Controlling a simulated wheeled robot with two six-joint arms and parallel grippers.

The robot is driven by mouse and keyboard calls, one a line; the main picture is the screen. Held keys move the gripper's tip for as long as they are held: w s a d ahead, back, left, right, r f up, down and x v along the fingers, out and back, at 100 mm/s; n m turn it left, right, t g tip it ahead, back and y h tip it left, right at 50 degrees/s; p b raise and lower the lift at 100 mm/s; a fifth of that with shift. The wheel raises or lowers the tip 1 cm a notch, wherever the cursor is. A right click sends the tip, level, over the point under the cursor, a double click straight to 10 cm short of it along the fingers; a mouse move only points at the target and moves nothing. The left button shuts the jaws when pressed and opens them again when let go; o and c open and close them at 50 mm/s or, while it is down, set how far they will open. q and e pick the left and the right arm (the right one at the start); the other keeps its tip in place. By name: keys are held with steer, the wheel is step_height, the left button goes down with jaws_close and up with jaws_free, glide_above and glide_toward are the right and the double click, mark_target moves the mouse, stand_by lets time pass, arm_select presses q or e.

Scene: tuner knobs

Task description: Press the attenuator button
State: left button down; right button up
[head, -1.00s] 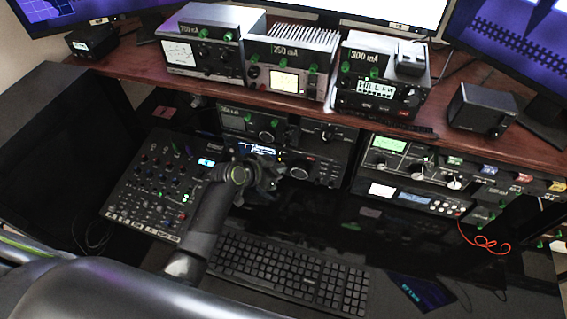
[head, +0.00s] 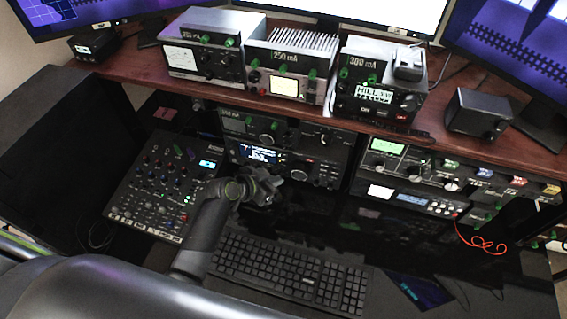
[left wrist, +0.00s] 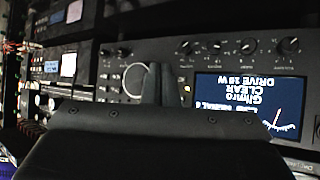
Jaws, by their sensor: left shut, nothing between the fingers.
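The black radio (head: 330,170) with a lit screen (head: 259,154) and a large tuning knob sits under the wooden shelf. Its screen (left wrist: 245,105) appears upside down in the left wrist view, with the large round knob (left wrist: 135,80) to its left and small buttons and knobs around. I cannot tell which button is the attenuator; labels are too small to read. My left gripper (head: 266,188) is in front of the radio's lower face, apart from the screen. Its closed, empty fingers (left wrist: 160,84) overlap the panel between knob and screen in the wrist view; contact cannot be told. My right gripper is out of view.
A mixer (head: 160,190) lies left of my arm. A keyboard (head: 290,270) lies in front of the radio. More radio units (head: 410,200) stand at the right, with a red cable (head: 480,240). Meters and power supplies (head: 290,75) line the wooden shelf (head: 140,75) above.

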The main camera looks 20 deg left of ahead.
arm_select(q)
steer(key=s, duration=0.2)
steer(key=shift+s, duration=0.3)
stand_by(0.7)
